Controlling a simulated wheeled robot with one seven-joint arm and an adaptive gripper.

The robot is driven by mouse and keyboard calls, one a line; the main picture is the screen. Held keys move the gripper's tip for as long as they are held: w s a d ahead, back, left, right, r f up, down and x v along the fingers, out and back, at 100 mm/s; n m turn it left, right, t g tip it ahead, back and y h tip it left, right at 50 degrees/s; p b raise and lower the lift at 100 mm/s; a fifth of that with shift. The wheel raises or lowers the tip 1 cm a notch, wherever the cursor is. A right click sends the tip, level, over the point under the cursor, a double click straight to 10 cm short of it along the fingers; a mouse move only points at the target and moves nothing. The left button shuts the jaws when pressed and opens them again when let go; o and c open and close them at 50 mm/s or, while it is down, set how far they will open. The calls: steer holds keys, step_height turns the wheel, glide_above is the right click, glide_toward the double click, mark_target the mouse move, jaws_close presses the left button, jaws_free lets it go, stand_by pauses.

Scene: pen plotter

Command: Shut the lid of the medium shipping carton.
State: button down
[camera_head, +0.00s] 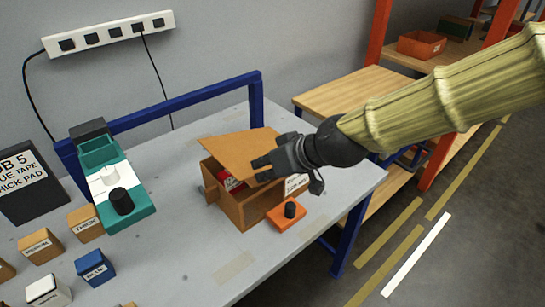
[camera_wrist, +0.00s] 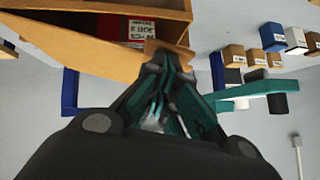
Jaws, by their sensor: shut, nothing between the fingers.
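The open brown carton (camera_head: 240,207) stands on the grey table, right of the middle. Its lid (camera_head: 235,150) is partly raised and tilted over the opening. A red item (camera_head: 230,183) shows inside. In the wrist view the lid (camera_wrist: 75,42) slants across the upper left, below the carton wall (camera_wrist: 110,8), with a white printed label (camera_wrist: 140,28) in the dark gap between them. My gripper (camera_head: 257,170) is shut with nothing between its fingers. Its fingertips (camera_wrist: 165,62) are at the lid's edge; I cannot tell whether they touch it.
An orange block with a black knob (camera_head: 287,216) sits beside the carton's front right. A teal and white device (camera_head: 112,185) stands to the left, with several small labelled boxes (camera_head: 40,245) nearby. A blue frame bar (camera_head: 185,105) runs along the table's back. Bare table lies in front.

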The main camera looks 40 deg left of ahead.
steer(key=f, duration=0.1)
steer(key=s+f+t+b, duration=0.1)
steer(key=f, duration=0.1)
steer(key=shift+s+a+f+n, duration=0.1)
steer(key=shift+s+a+n, duration=0.1)
steer(key=shift+n, duration=0.2)
steer(key=shift+s+a+f+b, duration=0.1)
steer(key=shift+s+f+b, duration=0.15)
steer(key=shift+f, duration=0.45)
steer(key=shift+s+f+b, duration=0.1)
steer(key=shift+f+b, duration=0.1)
steer(key=shift+f, duration=0.6)
step_height(320, 180, up, 5)
steer(key=p, duration=0.4)
steer(key=s+b+v, duration=0.1)
steer(key=v, duration=0.8)
steer(key=shift+b, duration=0.35)
